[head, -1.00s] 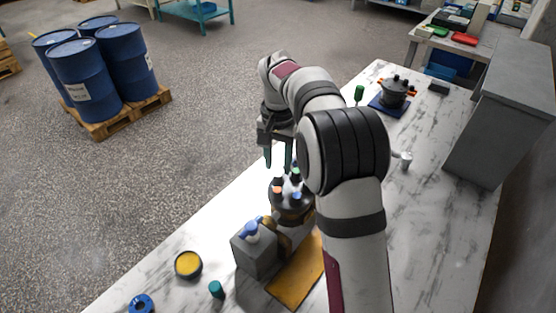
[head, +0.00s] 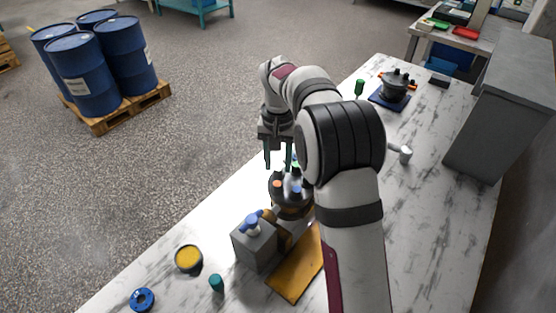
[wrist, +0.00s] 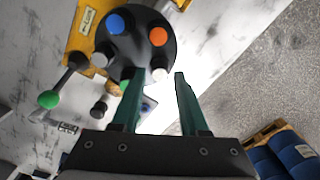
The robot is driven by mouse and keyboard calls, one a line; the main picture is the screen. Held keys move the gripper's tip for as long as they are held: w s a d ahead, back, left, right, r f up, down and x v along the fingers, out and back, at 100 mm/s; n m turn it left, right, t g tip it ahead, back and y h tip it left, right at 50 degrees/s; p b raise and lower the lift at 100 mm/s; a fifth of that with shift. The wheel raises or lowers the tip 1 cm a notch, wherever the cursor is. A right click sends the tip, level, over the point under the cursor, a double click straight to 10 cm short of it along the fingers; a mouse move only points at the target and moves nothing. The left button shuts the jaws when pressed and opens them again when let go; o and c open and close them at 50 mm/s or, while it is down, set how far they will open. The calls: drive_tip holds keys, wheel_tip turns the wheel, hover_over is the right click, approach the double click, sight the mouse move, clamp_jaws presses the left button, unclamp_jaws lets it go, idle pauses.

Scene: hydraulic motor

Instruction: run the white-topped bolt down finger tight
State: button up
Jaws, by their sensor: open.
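The hydraulic motor is a dark round body (wrist: 137,45) with coloured bolt tops, standing on the bench in the head view (head: 291,203). The white-topped bolt (wrist: 160,75) is near the rim, between my fingertips in the wrist picture. My gripper (wrist: 158,74) is open, its two green fingers pointing at the motor; in the head view it hangs above the motor's top (head: 278,167). I cannot tell whether the fingertips are level with the bolt. A blue bolt (wrist: 116,24), an orange bolt (wrist: 158,36) and a greyish one (wrist: 100,60) also show. A green one is partly behind the left finger.
A grey block with a blue top (head: 254,240) and a yellow plate (head: 296,270) stand in front of the motor. A yellow-filled cup (head: 188,258), a teal cap (head: 216,283) and a blue ring (head: 142,299) lie nearby. A grey cabinet (head: 500,120) stands right.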

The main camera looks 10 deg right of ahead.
drive_tip(key=shift+f, duration=1.1)
drive_tip(key=shift+r, duration=0.2)
clamp_jaws()
drive_tip(key=m, duration=0.4)
idle(0.3)
